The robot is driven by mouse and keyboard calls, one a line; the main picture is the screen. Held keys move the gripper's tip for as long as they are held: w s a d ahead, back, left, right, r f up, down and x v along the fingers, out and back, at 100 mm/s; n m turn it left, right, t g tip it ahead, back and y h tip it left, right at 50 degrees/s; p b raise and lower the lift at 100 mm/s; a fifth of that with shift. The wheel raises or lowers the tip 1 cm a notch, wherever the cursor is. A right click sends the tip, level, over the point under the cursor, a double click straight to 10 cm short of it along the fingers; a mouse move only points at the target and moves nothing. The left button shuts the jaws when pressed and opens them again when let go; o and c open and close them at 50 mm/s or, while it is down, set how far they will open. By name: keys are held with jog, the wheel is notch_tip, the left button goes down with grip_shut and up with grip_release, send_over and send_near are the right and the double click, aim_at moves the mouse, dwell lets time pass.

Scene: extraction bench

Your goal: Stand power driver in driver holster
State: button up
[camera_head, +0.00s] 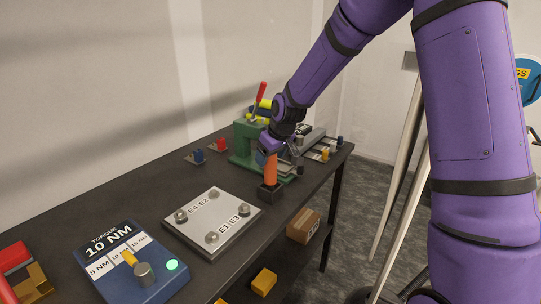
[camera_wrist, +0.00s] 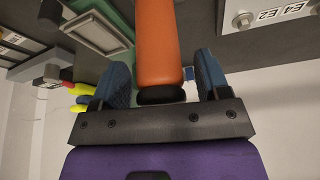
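The orange power driver (camera_head: 270,170) stands upright, its lower end in the black driver holster (camera_head: 270,193) near the bench's front edge. In the wrist view the driver (camera_wrist: 158,40) shows as an orange body with a black end cap. My gripper (camera_head: 268,150) is at the driver's upper end, pointing down. In the wrist view its blue fingers (camera_wrist: 162,70) are on either side of the driver, with a visible gap on the right, so it looks open around it. The driver's top is hidden by my gripper in the head view.
A metal plate (camera_head: 212,222) with bolts at its corners lies left of the holster. A blue torque box (camera_head: 130,262) is nearer. A green press (camera_head: 243,140) with a red lever stands behind the driver. A cardboard box (camera_head: 303,226) sits below the bench top.

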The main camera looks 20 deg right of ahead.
jog(key=v, duration=1.1)
jog(key=s+d+r+m+h, duration=0.1)
jog(key=s+r, duration=0.4)
jog(key=s, duration=0.4)
jog(key=s+d+r+m+h, duration=0.1)
jog(key=s+r, duration=0.4)
jog(key=s, duration=0.5)
jog(key=s+d+m+t, duration=0.1)
jog(key=s+d+m, duration=0.2)
jog(key=s, duration=1.1)
jog(key=shift+s, duration=0.3)
jog(key=shift+r, duration=0.15)
